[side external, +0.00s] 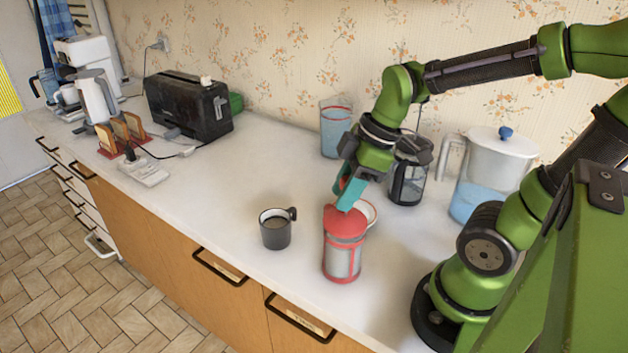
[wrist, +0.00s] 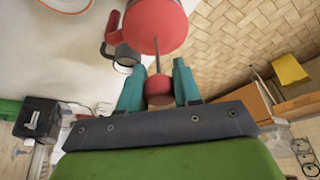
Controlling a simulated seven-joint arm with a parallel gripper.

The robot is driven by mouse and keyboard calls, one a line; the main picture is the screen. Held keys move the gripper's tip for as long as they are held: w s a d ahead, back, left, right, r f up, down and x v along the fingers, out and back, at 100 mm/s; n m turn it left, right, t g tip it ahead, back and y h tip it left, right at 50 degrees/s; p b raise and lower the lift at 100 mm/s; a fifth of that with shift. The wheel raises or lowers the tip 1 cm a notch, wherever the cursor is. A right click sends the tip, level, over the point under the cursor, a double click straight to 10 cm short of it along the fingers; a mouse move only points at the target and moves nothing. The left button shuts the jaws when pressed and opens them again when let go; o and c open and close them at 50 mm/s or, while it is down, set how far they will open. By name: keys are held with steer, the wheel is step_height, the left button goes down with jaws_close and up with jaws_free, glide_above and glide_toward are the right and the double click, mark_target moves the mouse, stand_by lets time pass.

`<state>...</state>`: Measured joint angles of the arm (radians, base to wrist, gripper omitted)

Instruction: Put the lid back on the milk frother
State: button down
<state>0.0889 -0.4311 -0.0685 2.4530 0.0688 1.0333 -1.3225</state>
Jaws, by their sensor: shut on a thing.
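The milk frother (side external: 343,262), a grey cylinder in a red frame, stands upright near the counter's front edge. Its red lid (side external: 345,222) is at the top of it; I cannot tell whether it is fully seated. In the wrist view the lid (wrist: 158,22) is a red disc with a thin rod leading to a round red knob (wrist: 159,88). My gripper (side external: 349,194) is above the frother, its teal fingers shut on the knob. The fingers also show in the wrist view (wrist: 159,92). The frother's red handle (wrist: 112,30) is at left there.
A dark mug (side external: 275,232) stands left of the frother, and a red-rimmed white dish (side external: 369,213) is close behind it. A glass (side external: 336,135), coffee pot (side external: 408,180) and water jug (side external: 490,175) stand further back. The counter's left middle is clear.

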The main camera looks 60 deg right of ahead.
steer(key=shift+c, duration=0.8)
jaws_free()
steer(key=v, duration=0.9)
stand_by(0.6)
glide_above(362, 217)
steer(key=w+a, duration=0.2)
steer(key=shift+d+f, duration=0.1)
steer(key=shift+f, duration=3.05)
steer(key=shift+r, duration=0.1)
